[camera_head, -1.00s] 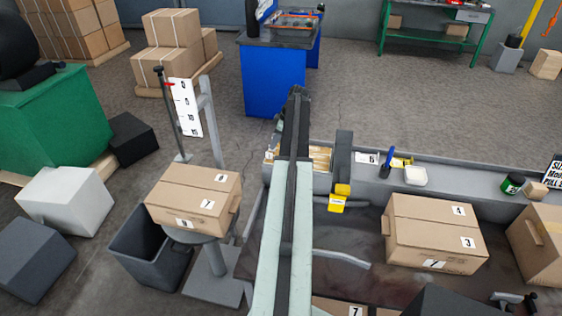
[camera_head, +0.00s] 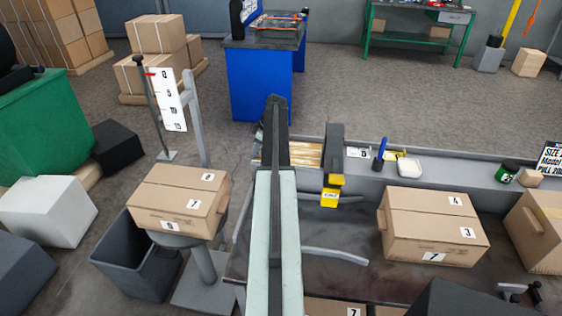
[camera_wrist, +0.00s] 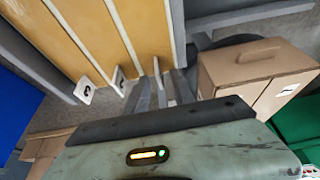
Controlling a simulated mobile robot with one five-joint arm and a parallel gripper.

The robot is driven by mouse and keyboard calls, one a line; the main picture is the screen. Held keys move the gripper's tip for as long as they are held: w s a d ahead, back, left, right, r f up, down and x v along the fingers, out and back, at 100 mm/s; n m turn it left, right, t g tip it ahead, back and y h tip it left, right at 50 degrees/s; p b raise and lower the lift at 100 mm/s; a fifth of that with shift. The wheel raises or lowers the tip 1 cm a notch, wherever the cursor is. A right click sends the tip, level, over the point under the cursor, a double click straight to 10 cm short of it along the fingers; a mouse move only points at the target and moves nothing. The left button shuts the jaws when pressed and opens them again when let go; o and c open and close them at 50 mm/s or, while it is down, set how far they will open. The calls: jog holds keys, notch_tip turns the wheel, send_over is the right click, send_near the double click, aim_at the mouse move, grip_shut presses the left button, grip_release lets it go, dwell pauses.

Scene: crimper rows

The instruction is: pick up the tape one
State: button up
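I cannot make out for certain which thing is the tape one. A small green and black round item (camera_head: 507,173) sits on the grey ledge at the right in the head view. A yellow tagged item (camera_head: 331,197) hangs below a dark upright post near the middle. My gripper's grey fingers (camera_wrist: 162,90) show in the wrist view, pointing at tan panels (camera_wrist: 95,35) with pale dividers and small numbered tags. Nothing is clearly held between them, and their gap is unclear. In the head view my arm covers most of the gripper.
A numbered carton (camera_head: 180,200) stands on a round pedestal at the left, beside a dark bin (camera_head: 138,265). Another carton (camera_head: 430,228) sits on the bench at the right. A white dish (camera_head: 409,168) and a blue-handled item (camera_head: 380,152) are on the ledge. Open floor lies behind.

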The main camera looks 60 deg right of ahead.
grip_shut()
jog(key=shift+r, duration=0.15)
notch_tip(320, 180, up, 18)
jog(key=p, duration=1.8)
